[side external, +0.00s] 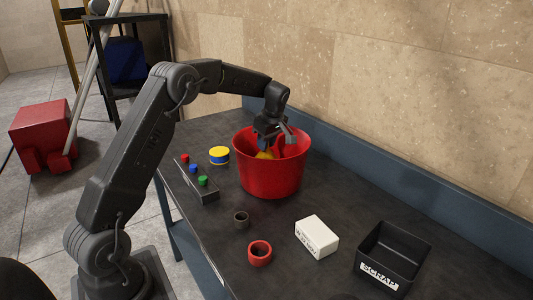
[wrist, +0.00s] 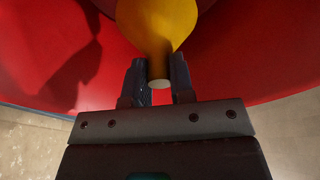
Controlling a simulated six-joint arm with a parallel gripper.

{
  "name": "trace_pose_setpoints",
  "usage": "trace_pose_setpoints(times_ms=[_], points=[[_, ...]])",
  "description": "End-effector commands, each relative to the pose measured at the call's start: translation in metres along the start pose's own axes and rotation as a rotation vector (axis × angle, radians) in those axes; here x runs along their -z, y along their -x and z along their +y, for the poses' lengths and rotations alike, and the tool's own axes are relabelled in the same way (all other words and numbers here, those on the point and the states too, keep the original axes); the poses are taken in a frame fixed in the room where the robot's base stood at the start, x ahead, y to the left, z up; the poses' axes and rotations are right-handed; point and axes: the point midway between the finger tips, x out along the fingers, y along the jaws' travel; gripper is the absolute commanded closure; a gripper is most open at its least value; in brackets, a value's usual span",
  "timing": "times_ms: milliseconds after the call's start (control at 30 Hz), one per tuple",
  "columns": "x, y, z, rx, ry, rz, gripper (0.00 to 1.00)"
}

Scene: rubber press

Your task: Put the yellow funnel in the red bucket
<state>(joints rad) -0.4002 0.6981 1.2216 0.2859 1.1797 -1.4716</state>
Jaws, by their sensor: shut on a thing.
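The red bucket (side external: 268,180) stands on the dark table near the wall. My gripper (side external: 270,141) reaches down into its mouth. The yellow funnel (side external: 265,155) shows only in part inside the bucket, below the fingers, with the rest hidden by the bucket's front wall. In the wrist view my gripper (wrist: 158,80) is shut on the narrow stem of the funnel (wrist: 157,28), its wide part pointing away from me. The bucket's red inside (wrist: 240,50) surrounds it there. I cannot tell whether the funnel touches the bucket's floor.
A control box (side external: 197,182) with coloured buttons and a yellow-blue round item (side external: 219,155) lie left of the bucket. A grey ring (side external: 241,219), a red ring (side external: 259,252), a white box (side external: 317,236) and a black scrap bin (side external: 393,254) stand in front and right. Bare table lies between them.

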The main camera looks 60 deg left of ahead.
Motion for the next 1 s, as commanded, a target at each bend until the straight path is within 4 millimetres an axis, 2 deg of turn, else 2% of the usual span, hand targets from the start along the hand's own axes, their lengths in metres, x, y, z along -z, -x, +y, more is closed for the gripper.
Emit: trace_pose_setpoints(times_ms=[133, 300, 700, 733, 1000], points=[[-0.007, -0.025, -0.001, 0.005, -0.001, 0.0, 1.0], [-0.012, -0.042, -0.001, 0.002, -0.001, 0.0, 1.0], [-0.013, -0.047, 0.0, 0.002, 0.0, 0.0, 1.0], [-0.013, -0.046, 0.0, 0.001, 0.0, 0.0, 0.76], [-0.013, -0.046, 0.0, 0.001, 0.0, 0.0, 0.52]])
